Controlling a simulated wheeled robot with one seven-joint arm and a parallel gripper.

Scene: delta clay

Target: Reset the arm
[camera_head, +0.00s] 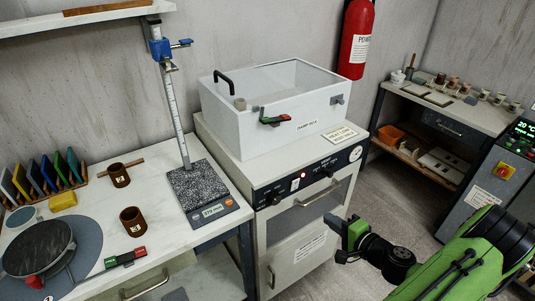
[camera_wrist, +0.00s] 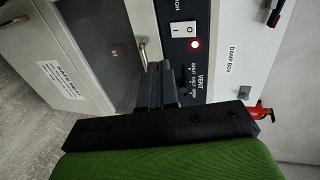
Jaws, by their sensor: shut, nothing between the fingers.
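My green and black arm reaches in from the lower right in the head view. My gripper (camera_head: 347,232) is in front of the grey cabinet (camera_head: 295,232), near its door, and looks empty. In the wrist view my gripper (camera_wrist: 160,68) is shut, its dark fingers together, pointing toward the cabinet front. The cabinet's control panel with a white switch, a red light and a vent label shows just beyond the fingers. I cannot tell the exact gap between the fingers and the cabinet.
A white damp box (camera_head: 275,108) stands on the cabinet. A worktable (camera_head: 95,215) at left holds brown cups (camera_head: 132,221), a turntable (camera_head: 38,247) and a height gauge (camera_head: 195,185). A shelf unit (camera_head: 450,112) stands at back right, with open floor (camera_head: 395,200) between it and the cabinet.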

